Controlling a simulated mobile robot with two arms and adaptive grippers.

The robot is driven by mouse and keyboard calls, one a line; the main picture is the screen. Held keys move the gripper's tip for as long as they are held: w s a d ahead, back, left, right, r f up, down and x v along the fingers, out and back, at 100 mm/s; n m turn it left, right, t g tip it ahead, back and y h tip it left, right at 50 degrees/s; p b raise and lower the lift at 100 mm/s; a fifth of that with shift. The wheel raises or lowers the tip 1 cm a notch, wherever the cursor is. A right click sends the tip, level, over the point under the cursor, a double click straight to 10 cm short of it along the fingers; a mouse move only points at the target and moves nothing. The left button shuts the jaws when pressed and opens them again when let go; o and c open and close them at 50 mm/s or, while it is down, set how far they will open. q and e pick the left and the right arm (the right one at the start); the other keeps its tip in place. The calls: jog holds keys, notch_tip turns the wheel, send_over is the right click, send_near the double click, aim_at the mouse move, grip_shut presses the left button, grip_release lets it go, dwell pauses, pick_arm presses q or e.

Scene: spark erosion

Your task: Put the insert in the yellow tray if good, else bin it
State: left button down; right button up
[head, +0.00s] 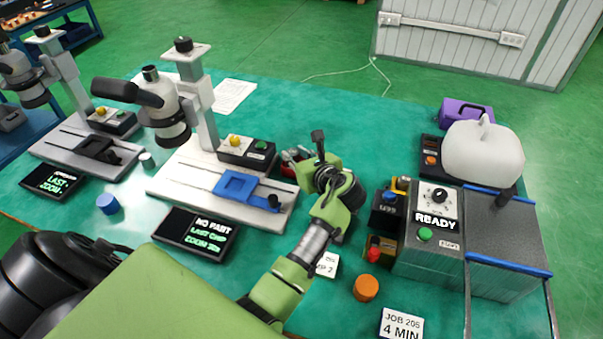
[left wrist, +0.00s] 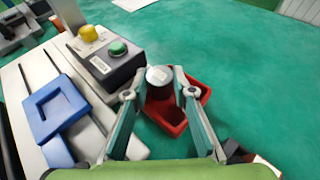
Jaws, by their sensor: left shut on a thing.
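My left gripper (left wrist: 161,88) is shut on a small dark grey round piece with a pale mark on top, likely the insert (left wrist: 158,76). It holds the piece over or at a red open tray (left wrist: 172,118), right of the microscope stage; I cannot tell whether they touch. I cannot make out a yellow tray. My right gripper is not in view.
Microscopes (head: 170,120) stand at left, with a button box (head: 247,151) beside the stage. A grey "READY" machine (head: 432,235) stands at right. Orange (head: 366,288) and blue (head: 108,204) round pieces lie on the green table. The table behind the gripper is clear.

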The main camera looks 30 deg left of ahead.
pick_arm(q)
jog(key=c, duration=1.6)
grip_release()
jog(key=shift+f, duration=0.15)
notch_tip(320, 180, up, 10)
jog(key=shift+r, duration=0.1)
